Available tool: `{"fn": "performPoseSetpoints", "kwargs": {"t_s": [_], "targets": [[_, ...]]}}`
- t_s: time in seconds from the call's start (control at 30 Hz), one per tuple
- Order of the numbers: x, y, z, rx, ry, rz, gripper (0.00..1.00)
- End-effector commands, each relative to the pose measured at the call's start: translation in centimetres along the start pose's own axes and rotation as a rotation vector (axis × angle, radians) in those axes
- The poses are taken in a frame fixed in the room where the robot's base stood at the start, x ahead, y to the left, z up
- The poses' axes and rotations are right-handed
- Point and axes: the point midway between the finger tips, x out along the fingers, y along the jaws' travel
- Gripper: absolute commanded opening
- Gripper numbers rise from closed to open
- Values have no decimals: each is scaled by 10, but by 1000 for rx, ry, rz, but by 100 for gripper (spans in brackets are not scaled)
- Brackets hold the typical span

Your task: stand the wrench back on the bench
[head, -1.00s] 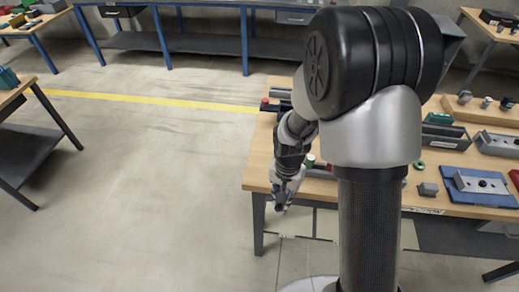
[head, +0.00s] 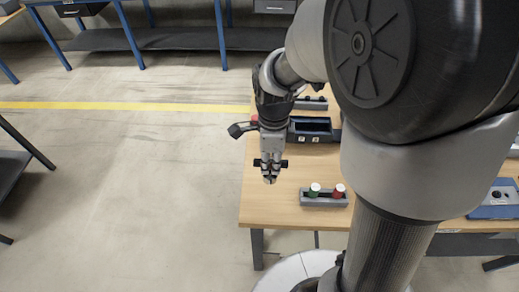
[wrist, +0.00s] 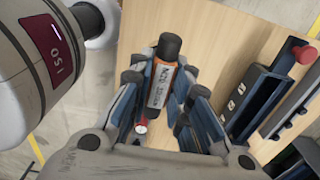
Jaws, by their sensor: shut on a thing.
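The wrench (wrist: 160,88) is in my gripper (head: 270,180). In the wrist view it has a black rounded end and an orange body with a white printed label, lying between the fingers. In the head view its dark ends (head: 284,163) stick out sideways from the fingers, so it looks roughly level. My gripper points down over the left part of the wooden bench (head: 265,212); it also shows in the wrist view (wrist: 172,125). The height above the bench is hard to tell.
A dark bin with two white labels (head: 313,138) stands behind and right of my gripper. A grey holder (head: 325,202) with a green-capped and a red-capped piece stands to its right. Bare wood shows around the gripper; the bench's left edge is close.

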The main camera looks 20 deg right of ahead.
Motion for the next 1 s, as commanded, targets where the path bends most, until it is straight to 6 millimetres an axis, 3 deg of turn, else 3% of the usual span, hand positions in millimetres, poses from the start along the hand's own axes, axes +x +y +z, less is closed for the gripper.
{"fn": "performPoseSetpoints", "kwargs": {"t_s": [0.03, 0.1, 0.3, 0.53, 0.77, 1.0], "targets": [[19, 1, 0, 0, 2, 6, 0], [38, 1, 0, -1, 1, 4, 0], [74, 0, 0, -2, 0, 1, 0], [89, 0, 0, -2, 0, 0, 0], [123, 0, 0, -2, 0, 1, 0], [124, 0, 0, -2, 0, -1, 0]]}}
